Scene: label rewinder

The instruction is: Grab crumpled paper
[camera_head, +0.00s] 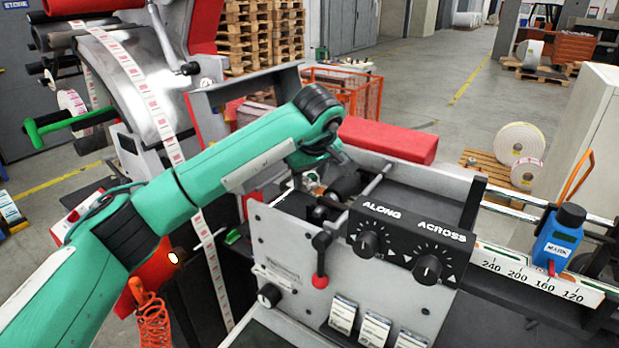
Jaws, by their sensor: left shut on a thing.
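My left arm reaches in from the left across the machine. My left gripper (343,186) is dark and points down into the recess behind the ALONG/ACROSS control box. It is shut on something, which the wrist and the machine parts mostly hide. A small pale patch (311,182) beside the gripper looks like crumpled paper, but it is too small to be sure. My right gripper is not in view.
The control box (411,243) with two knobs stands close in front of the gripper. A red block (388,140) lies behind. A blue marker unit (559,240) sits on the scale rail (520,277) at right.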

